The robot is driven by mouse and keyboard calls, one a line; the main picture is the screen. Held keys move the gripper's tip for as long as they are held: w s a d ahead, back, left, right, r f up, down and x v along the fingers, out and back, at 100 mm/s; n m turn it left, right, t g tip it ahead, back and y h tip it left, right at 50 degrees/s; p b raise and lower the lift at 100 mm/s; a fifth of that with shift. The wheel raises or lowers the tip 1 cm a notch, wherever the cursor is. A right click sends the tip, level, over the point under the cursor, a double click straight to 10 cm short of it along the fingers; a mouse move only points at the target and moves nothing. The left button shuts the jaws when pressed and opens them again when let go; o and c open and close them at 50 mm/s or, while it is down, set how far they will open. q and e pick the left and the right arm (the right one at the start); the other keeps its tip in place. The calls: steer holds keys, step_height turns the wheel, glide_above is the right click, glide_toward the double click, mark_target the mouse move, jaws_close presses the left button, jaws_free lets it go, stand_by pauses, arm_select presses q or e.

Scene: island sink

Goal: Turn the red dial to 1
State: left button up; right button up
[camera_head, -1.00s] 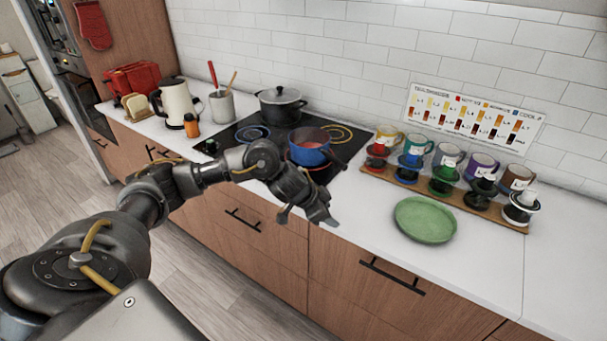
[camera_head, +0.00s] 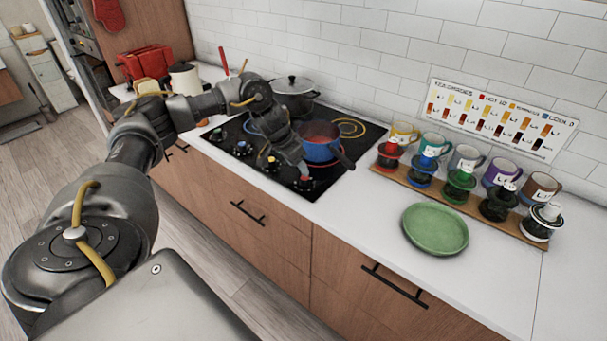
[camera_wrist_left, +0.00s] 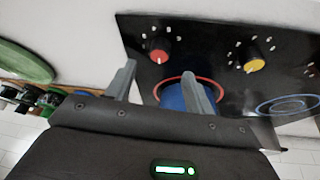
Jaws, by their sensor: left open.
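The red dial (camera_head: 304,182) is at the front right corner of the black cooktop (camera_head: 345,172), the last dial in the row. In the left wrist view the red dial (camera_wrist_left: 160,50) has small white marks around it; I cannot read its setting. My left gripper (camera_head: 285,168) is over the cooktop's front edge, between the blue pot and the dials. Its fingers (camera_wrist_left: 159,70) are open and empty, with the red dial just beyond the tips and roughly between them. The yellow dial (camera_wrist_left: 254,63) is beside it. My right gripper is not in view.
A green plate (camera_head: 435,229) and a wooden rack (camera_head: 405,180) of mugs are to the right. The counter between is clear.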

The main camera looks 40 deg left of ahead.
mark_target(303, 178)
arm_select(q)
steer(key=x, duration=0.4)
steer(key=shift+w+f+p, duration=0.1)
steer(key=shift+f+p, duration=0.15)
steer(key=shift+p, duration=0.05)
steer(key=shift+x, duration=0.95)
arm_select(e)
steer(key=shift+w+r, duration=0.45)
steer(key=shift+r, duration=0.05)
arm_select(q)
steer(key=c, duration=1)
steer(key=shift+o, duration=0.2)
steer(key=shift+m, duration=0.3)
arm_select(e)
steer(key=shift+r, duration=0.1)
arm_select(q)
steer(key=m+h, duration=0.1)
steer(key=m, duration=0.2)
steer(key=shift+g+p, duration=0.3)
steer(key=shift+g, duration=0.1)
steer(key=shift+w+a+m+g+h+b, duration=0.15)
steer(key=shift+m+g+h, duration=0.15)
steer(key=shift+m, duration=0.7)
steer(key=shift+d+m+g+h+b, duration=0.15)
steer(key=shift+m+h, duration=0.25)
steer(key=shift+m, duration=0.6)
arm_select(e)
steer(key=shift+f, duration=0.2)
arm_select(q)
steer(key=shift+a, duration=0.15)
